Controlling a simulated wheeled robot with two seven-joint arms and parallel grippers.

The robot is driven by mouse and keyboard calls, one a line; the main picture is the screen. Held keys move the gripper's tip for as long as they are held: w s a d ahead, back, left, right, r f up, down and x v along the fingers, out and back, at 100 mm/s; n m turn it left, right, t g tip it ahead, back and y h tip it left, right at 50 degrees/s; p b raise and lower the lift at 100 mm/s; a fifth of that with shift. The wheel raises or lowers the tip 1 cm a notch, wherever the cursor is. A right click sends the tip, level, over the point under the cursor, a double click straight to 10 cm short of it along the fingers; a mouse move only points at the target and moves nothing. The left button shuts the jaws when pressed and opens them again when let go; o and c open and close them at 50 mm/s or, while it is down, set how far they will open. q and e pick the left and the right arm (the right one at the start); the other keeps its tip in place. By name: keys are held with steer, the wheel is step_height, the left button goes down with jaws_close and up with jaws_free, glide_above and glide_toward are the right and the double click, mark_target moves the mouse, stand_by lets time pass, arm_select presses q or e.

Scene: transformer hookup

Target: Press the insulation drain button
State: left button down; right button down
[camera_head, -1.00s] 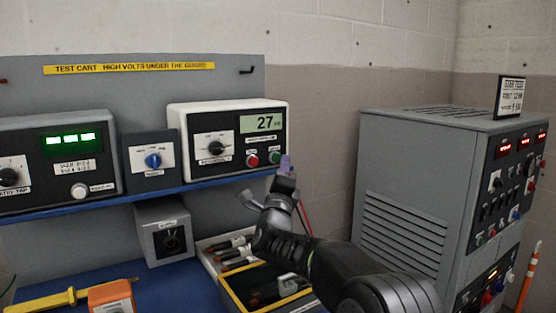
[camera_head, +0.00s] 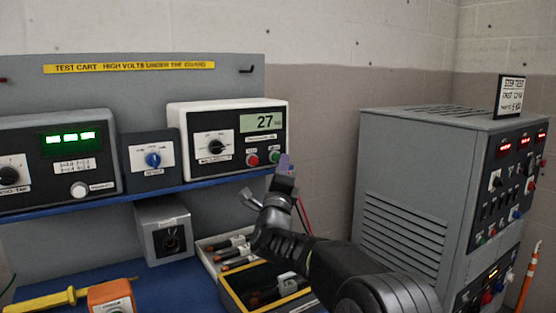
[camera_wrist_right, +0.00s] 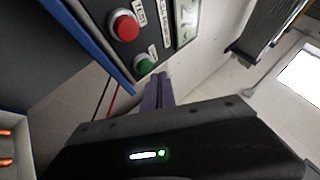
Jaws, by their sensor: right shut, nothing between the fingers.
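The white-framed tester (camera_head: 228,103) with a black face stands on the blue shelf. It has a lit display reading about 27 or 2.7, a dial, a red button (camera_head: 252,160) and a green button (camera_head: 275,157). In the right wrist view the red button (camera_wrist_right: 124,26) has a label that seems to read TEST; the green button (camera_wrist_right: 144,64) has a label I cannot read. My right gripper (camera_head: 284,162) is shut and empty, its purple fingertips just right of the green button. In the wrist view the fingertips (camera_wrist_right: 159,88) are close below it; contact cannot be told. My left gripper is out of view.
A small box with a blue knob (camera_head: 152,160) and a unit with a green display (camera_head: 70,138) stand left on the shelf (camera_head: 130,197). Below are an open tray of probes (camera_head: 222,247) and a yellow-rimmed box. A grey cabinet (camera_head: 410,205) stands right.

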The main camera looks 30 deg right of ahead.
steer(key=shift+w, duration=0.3)
steer(key=shift+w, duration=0.4)
stand_by(0.6)
steer(key=shift+b, duration=0.3)
steer(key=shift+s+b, duration=0.9)
steer(key=shift+b, duration=0.05)
